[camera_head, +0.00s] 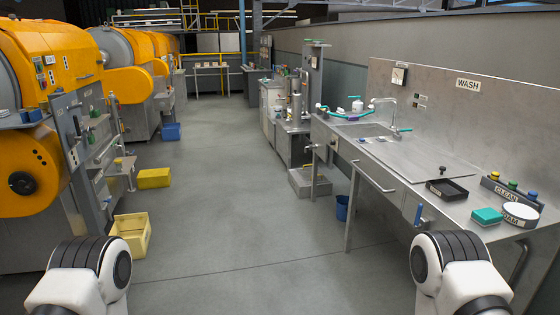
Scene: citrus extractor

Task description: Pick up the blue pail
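A small blue pail (341,208) stands on the floor under the right-hand wash counter, next to a counter leg. It is far from me, and its handle is too small to make out. Parts of my two arms show at the bottom left and bottom right corners. Neither gripper shows in this view, so I cannot see their fingers or whether they hold anything.
The steel wash counter (404,165) runs along the right; a grey step (316,183) sits beyond the pail. A yellow crate (131,236), a yellow box (154,178) and a blue bin (171,131) stand along the left machines. The middle aisle floor (235,215) is clear.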

